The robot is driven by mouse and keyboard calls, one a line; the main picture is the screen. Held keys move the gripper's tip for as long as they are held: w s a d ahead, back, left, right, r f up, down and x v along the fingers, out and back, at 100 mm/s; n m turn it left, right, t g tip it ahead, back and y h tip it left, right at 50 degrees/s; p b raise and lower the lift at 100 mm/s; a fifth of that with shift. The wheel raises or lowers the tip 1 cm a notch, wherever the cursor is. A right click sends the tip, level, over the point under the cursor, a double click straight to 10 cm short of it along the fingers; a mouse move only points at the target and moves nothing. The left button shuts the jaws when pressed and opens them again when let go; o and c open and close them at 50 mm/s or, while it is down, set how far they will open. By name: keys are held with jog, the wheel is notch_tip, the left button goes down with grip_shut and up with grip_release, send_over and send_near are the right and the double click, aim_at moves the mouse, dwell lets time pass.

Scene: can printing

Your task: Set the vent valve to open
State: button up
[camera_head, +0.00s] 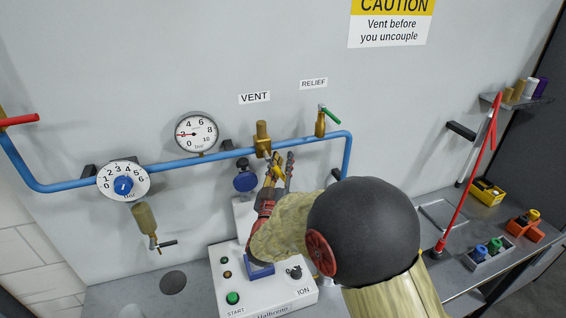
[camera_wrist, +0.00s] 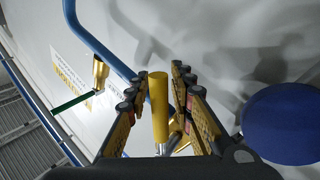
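The vent valve (camera_head: 262,138) is a brass body on the blue pipe, under the VENT label (camera_head: 254,98). A yellow handle hangs down from it, and my gripper (camera_head: 281,170) is at this handle, just below the pipe. In the wrist view the yellow handle (camera_wrist: 159,100) stands between the two fingers of my gripper (camera_wrist: 155,85). The fingers are apart, with a gap visible on each side of the handle. Whether either finger touches it cannot be told. My arm hides part of the panel below.
The relief valve (camera_head: 320,122), with a green lever, is close on the right. A blue round knob (camera_head: 245,181) is just left of my gripper. A pressure gauge (camera_head: 196,132) and a dial (camera_head: 123,182) are further left. A white control box (camera_head: 235,270) stands below.

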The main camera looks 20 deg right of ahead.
jog(key=v, duration=1.2)
